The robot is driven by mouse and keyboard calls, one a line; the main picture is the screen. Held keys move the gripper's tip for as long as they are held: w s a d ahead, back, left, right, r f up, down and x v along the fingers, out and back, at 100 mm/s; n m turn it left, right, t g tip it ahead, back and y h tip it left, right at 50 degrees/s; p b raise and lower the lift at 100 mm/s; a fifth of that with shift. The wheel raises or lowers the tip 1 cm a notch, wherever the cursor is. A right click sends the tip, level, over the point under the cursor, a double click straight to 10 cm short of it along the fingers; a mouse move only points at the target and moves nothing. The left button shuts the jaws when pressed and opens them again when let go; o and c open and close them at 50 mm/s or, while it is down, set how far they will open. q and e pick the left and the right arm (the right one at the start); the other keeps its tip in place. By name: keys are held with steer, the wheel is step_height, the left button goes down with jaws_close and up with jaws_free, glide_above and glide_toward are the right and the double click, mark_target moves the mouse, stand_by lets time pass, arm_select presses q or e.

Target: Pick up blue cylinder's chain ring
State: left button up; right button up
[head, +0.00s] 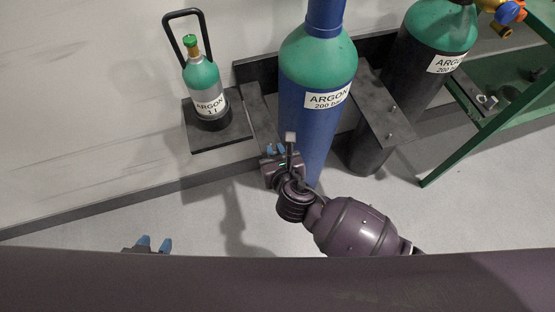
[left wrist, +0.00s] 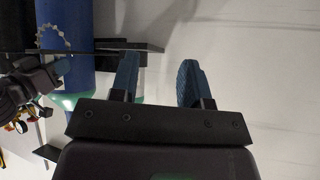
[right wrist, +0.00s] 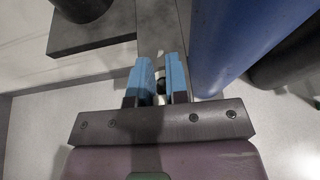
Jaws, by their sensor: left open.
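The blue cylinder (head: 302,120), with a green shoulder and an ARGON label, stands in the rack in the head view. It also shows at the left of the left wrist view (left wrist: 72,75), where a pale, beaded chain ring (left wrist: 52,37) lies against it. I cannot make out the ring in the other views. My left gripper (head: 153,243) is low at the left, away from the cylinder, open and empty (left wrist: 157,80).
A small green-topped cylinder (head: 207,90) with a black handle stands on a dark plate (head: 238,132) at the left. A dark, green-topped cylinder (head: 417,70) is at the right, beside a green frame (head: 475,135).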

jaws_close()
